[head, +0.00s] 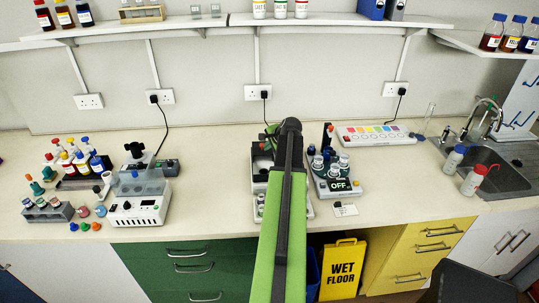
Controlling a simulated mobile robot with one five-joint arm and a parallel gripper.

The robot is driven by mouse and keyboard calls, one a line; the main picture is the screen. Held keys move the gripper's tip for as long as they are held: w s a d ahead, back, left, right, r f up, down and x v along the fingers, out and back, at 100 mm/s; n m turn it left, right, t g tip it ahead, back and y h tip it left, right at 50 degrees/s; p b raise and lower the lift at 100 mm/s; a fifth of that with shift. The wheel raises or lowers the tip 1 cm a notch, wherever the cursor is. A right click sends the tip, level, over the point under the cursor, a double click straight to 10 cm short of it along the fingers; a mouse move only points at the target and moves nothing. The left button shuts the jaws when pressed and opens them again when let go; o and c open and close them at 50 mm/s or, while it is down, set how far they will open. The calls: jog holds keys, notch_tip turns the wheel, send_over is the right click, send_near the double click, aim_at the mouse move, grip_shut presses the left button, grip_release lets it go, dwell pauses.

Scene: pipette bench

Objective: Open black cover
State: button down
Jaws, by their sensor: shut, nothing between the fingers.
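My green and black arm reaches up the middle of the head view and over the bench. Its end and my gripper are hidden behind the arm. A grey-white device (259,178) with dark parts stands on the bench, mostly covered by my arm; only its left edge and a little of its right show. I cannot make out a black cover clearly or tell whether one is open or shut. Another white device (137,209) at the left has a bluish see-through lid, with a black-topped piece (135,150) behind it.
Right of my arm stands a device with several white-capped bottles and an OFF sign (340,185). Bottles and a tube rack (48,212) fill the left. A sink (484,172) lies right. A yellow wet floor sign (342,270) stands below. The bench front is clear at centre left.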

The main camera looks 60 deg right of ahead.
jog(key=s+a, duration=0.1)
jog(key=s+r, duration=0.1)
jog(key=s, duration=0.1)
jog(key=shift+a+p, duration=0.35)
jog(key=p+v, duration=0.8)
jog(key=v, duration=0.2)
jog(key=w+a+f+n+y+b, duration=0.2)
jog(key=w+a, duration=0.7)
jog(key=w, duration=0.2)
jog(key=w+a+f+n+y+b, duration=0.1)
jog(key=w+a+f+n+b, duration=0.15)
jog(key=w+a, duration=0.7)
jog(key=w+a+f+n+y+b, duration=0.15)
jog(key=w+a, duration=0.25)
jog(key=a, duration=0.5)
jog(key=w+a+f+n+y, duration=0.1)
jog(key=w+a+n, duration=0.3)
jog(key=a, duration=0.5)
jog(key=a+f+n+g+b, duration=0.2)
jog(key=a+f+n, duration=0.1)
jog(key=a, duration=0.9)
jog(key=a+f+n+g+b, duration=0.1)
jog(key=a+f+n+g, duration=0.15)
jog(key=a, duration=0.85)
jog(key=s+a+f+n+g+h, duration=0.1)
jog(key=s+a+f+n+g, duration=0.1)
jog(key=s+n, duration=0.6)
jog(key=shift+s+a+f+g+h+b, duration=0.2)
jog(key=shift+s+f+g+h+b, duration=0.2)
jog(key=shift+s, duration=0.45)
